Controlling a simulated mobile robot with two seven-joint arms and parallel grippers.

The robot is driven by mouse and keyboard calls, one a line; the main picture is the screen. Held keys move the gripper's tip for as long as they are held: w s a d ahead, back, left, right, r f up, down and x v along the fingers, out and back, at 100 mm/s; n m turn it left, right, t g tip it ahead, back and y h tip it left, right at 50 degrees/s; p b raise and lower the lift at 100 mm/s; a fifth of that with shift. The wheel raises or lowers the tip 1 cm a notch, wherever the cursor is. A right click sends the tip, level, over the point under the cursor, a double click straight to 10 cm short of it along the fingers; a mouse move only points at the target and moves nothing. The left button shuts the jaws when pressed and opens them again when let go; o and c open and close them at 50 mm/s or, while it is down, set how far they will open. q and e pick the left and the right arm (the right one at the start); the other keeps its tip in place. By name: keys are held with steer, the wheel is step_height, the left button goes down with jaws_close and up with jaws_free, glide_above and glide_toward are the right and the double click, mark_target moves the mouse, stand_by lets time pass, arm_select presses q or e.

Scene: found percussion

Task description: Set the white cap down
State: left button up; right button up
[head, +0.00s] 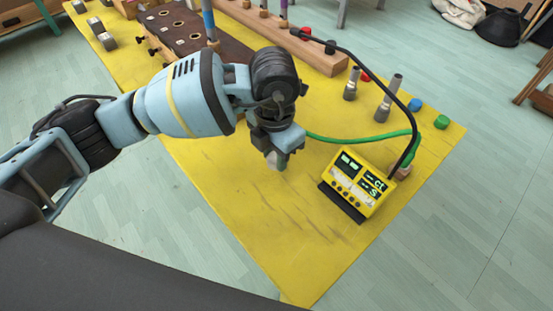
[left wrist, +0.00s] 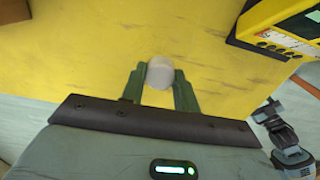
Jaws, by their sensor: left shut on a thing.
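The white cap (head: 274,164) is between the fingers of my left gripper (head: 276,153), over the yellow table (head: 250,208). In the left wrist view the pale, rounded cap (left wrist: 160,73) sticks out past the two green fingers (left wrist: 158,90), which are shut on it. The yellow surface lies below it. I cannot tell whether the cap touches the table. Part of my right arm with its gripper (left wrist: 270,110) shows small at the lower right of the left wrist view; its jaws are too small to read. It is not in the head view.
A yellow meter box (head: 357,181) on a dark base stands to the right, with black and green cables near it. Yellow surface in front is clear.

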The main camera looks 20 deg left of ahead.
arm_select(q)
steer(key=shift+w+d, duration=0.1)
steer(key=shift+w, duration=0.3)
steer(key=shift+f, duration=1.8)
steer(key=shift+f, duration=0.15)
steer(key=o, duration=0.9)
steer(key=shift+o, duration=0.2)
step_height(320, 180, up, 12)
steer(key=shift+r, duration=0.2)
